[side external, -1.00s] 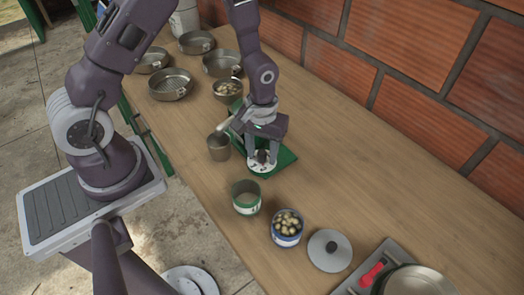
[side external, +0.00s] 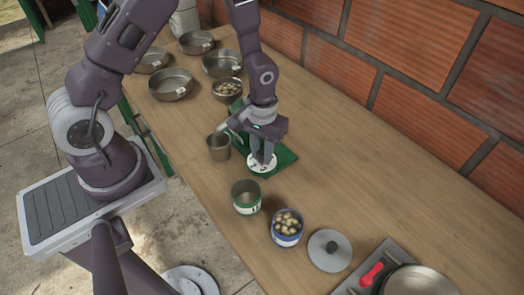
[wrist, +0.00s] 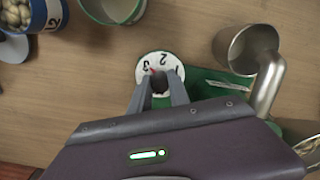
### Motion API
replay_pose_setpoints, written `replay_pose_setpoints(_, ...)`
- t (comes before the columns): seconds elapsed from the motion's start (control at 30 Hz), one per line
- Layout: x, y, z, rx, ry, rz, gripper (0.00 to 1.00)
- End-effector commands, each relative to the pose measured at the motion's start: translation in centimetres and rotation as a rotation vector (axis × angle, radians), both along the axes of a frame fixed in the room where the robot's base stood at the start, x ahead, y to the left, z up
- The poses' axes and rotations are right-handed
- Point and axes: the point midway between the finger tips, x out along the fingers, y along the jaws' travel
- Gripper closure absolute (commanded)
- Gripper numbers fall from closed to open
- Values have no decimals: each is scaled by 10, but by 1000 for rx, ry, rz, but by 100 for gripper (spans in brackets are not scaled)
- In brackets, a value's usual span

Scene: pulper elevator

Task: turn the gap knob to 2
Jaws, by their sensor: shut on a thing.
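The white round dial (wrist: 172,62) carries the numerals 1, 2 and 3 and sits at the end of the green machine (wrist: 205,85). The dark gap knob (wrist: 158,82) stands at its centre, with a small red pointer (wrist: 152,70) that appears to point near the 3. My gripper (wrist: 159,94) is shut on the knob, a finger on each side. In the side view my gripper (side external: 262,158) points down onto the dial (side external: 258,170); the knob is mostly hidden there by the fingers.
A metal cup (side external: 219,147) stands beside the machine, under its spout. A green-banded can (side external: 246,197) and a blue-banded can (side external: 287,228) of pale beans stand nearer the camera, with a lid (side external: 329,250). Several pans stand at the back. The table right of the machine is clear.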

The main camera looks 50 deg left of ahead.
Motion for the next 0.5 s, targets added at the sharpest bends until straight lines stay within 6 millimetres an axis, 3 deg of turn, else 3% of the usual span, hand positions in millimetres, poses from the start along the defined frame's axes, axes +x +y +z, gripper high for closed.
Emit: replay_pose_setpoints(0.5,0,0,0,0,-1,-471,100)
